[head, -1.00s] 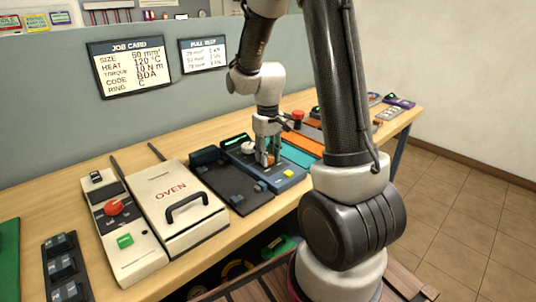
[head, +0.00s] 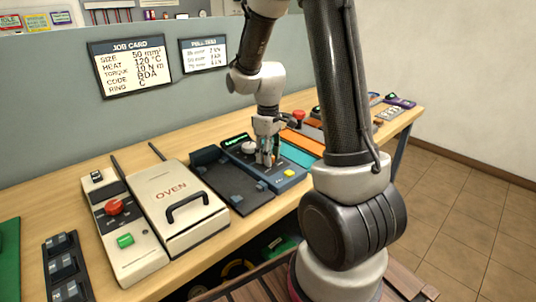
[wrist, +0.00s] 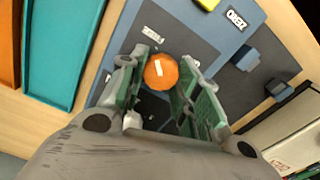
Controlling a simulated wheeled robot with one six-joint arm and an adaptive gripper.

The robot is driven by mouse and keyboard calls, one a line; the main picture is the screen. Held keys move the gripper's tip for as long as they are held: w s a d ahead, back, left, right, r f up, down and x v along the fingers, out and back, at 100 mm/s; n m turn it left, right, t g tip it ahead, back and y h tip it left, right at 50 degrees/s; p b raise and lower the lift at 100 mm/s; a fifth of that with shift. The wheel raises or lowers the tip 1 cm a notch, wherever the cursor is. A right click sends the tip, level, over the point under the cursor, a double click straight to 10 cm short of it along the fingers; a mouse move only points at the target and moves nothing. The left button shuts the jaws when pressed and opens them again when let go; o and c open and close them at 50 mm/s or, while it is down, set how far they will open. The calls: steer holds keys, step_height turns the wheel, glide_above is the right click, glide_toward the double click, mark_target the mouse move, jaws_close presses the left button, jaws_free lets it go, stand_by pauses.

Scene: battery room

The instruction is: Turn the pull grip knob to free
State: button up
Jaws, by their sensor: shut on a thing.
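The pull grip knob is a round orange knob (wrist: 161,71) with a white pointer mark, on a blue and dark grey panel (wrist: 205,45). In the wrist view its mark points roughly toward the top of the picture, near a small label (wrist: 152,35) that I cannot read surely. My gripper (wrist: 158,77) has its green-padded fingers on both sides of the knob and is shut on it. In the head view my gripper (head: 266,161) reaches down onto the blue device, and its fingers mostly hide the knob.
A yellow button (head: 289,173) sits on the device near a ZERO label (wrist: 236,20). A cream oven (head: 178,205) and a control box with a red button (head: 114,207) stand to the left. A teal tray (wrist: 62,50) lies beside the device.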

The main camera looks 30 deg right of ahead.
steer(key=o, duration=1)
step_height(320, 180, up, 12)
stand_by(0.5)
